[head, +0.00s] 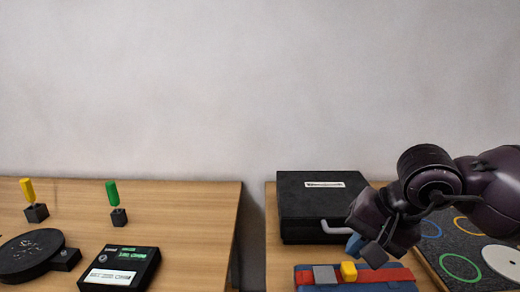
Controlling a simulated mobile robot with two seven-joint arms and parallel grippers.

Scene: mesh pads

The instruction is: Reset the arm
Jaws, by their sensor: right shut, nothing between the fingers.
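My right arm comes in from the right edge over the right table. My right gripper (364,250) points down and to the left, shut and empty, above a red and blue tray (398,276). A grey block (325,275) and a yellow block (348,271) sit at the tray, below and left of the gripper. Something blue shows beside the fingertips; I cannot tell whether it is part of the gripper. My left gripper is not in view.
A black case (300,205) with a grey handle stands behind the tray. A dark board (440,245) with coloured rings and a white disc (505,262) lies right. The left table (185,215) holds a black round device (30,252), a black box (120,265), and yellow and green sticks. A gap separates the tables.

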